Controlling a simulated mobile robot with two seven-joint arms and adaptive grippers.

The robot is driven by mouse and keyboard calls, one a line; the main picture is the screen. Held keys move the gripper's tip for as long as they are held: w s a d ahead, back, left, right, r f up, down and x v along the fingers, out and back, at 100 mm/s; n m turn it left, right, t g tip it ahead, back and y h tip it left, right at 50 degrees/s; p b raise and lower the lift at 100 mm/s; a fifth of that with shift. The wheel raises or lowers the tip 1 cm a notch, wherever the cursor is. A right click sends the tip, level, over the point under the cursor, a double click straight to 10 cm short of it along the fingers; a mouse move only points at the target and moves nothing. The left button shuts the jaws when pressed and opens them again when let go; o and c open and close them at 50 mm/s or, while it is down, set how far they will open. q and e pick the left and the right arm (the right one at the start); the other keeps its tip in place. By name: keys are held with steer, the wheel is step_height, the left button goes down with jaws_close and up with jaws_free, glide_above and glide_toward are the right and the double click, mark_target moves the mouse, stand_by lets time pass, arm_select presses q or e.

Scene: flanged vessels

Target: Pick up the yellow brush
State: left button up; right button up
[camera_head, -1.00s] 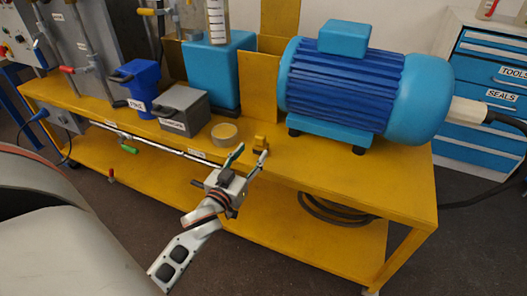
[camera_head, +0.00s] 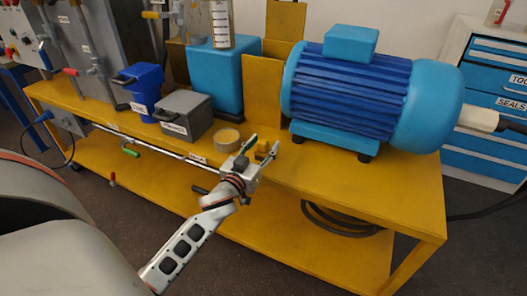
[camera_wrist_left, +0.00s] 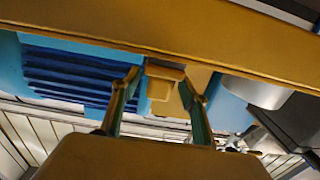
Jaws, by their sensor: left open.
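The yellow brush (camera_head: 262,149) is a small yellow block-like thing on the yellow bench top, right of a tan tape roll. My left gripper (camera_head: 263,144) is open at the bench's front edge, with its fingertips on either side of the brush in the head view. In the left wrist view the brush (camera_wrist_left: 160,85) shows as a yellow block between the two open fingers (camera_wrist_left: 160,90). I cannot tell whether the fingers touch it. The brush's lower part is partly hidden by the gripper. My right gripper is not in view.
The tape roll (camera_head: 227,140) sits close left of the gripper. A large blue motor (camera_head: 350,90) stands to the right. The bench top (camera_head: 330,170) is clear in front of the motor.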

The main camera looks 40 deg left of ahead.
mark_target(263, 140)
arm_select(q)
steer(key=c, duration=1.2)
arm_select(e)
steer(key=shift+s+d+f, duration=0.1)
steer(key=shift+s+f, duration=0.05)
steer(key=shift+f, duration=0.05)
arm_select(q)
step_height(263, 140, up, 3)
steer(key=shift+w+r+p, duration=0.1)
steer(key=shift+r+p, duration=0.05)
steer(key=shift+p, duration=0.55)
step_height(263, 140, up, 5)
steer(key=shift+f+p, duration=0.2)
steer(key=shift+p, duration=0.75)
step_height(263, 140, up, 12)
steer(key=p, duration=0.5)
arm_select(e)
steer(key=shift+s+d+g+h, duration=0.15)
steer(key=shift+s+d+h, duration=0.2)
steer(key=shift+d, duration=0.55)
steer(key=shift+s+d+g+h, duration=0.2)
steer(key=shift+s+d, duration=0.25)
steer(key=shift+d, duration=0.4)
